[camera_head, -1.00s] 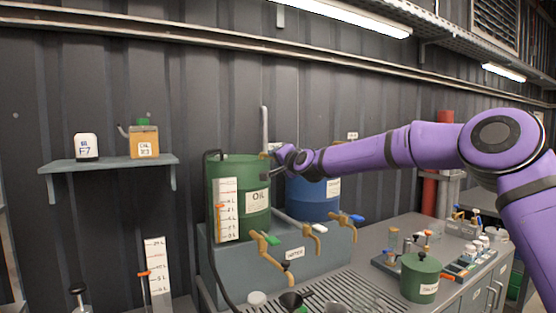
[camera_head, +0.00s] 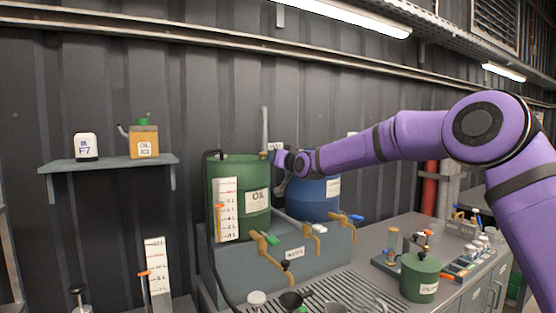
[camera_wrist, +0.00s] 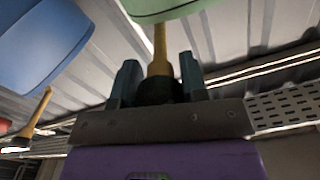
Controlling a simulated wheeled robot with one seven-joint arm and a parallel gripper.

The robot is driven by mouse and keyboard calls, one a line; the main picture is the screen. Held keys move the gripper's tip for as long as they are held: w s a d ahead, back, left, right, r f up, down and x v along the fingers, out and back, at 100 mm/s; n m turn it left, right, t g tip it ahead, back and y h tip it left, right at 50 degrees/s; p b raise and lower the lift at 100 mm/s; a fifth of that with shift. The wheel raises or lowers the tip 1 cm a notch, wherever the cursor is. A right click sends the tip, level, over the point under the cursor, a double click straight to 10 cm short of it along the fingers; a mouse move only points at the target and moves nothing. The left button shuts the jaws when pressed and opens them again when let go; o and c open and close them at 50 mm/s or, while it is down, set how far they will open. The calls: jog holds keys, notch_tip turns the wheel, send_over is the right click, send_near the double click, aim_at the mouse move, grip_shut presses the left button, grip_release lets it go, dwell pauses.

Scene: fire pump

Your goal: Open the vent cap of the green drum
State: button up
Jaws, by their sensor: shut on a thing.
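The green drum (camera_head: 228,172), labelled OIL, stands on the grey bench block at the middle left. Its rim also shows at the top of the wrist view (camera_wrist: 170,8). My gripper (camera_head: 268,155) is at the drum's upper right edge. In the wrist view, my gripper's (camera_wrist: 158,68) two dark fingers stand either side of a brass stem (camera_wrist: 160,45) by the green drum. The stem ends in a dark cap (camera_wrist: 157,90) between the fingers, and they are shut on it. The cap is partly hidden, so I cannot tell whether it has turned or lifted.
A blue drum (camera_head: 312,205) stands just right of the green one, behind my forearm. A grey vertical pipe (camera_head: 264,125) rises behind. A small green pot (camera_head: 419,280) stands on the bench at right.

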jog(key=shift+f, duration=0.15)
dwell(0.4)
jog(key=o, duration=0.9)
jog(key=shift+o, duration=0.2)
jog(key=shift+s+d, duration=0.35)
jog(key=shift+s, duration=0.05)
jog(key=v, duration=0.9)
jog(key=shift+s+d, duration=0.2)
jog(key=shift+s, duration=0.1)
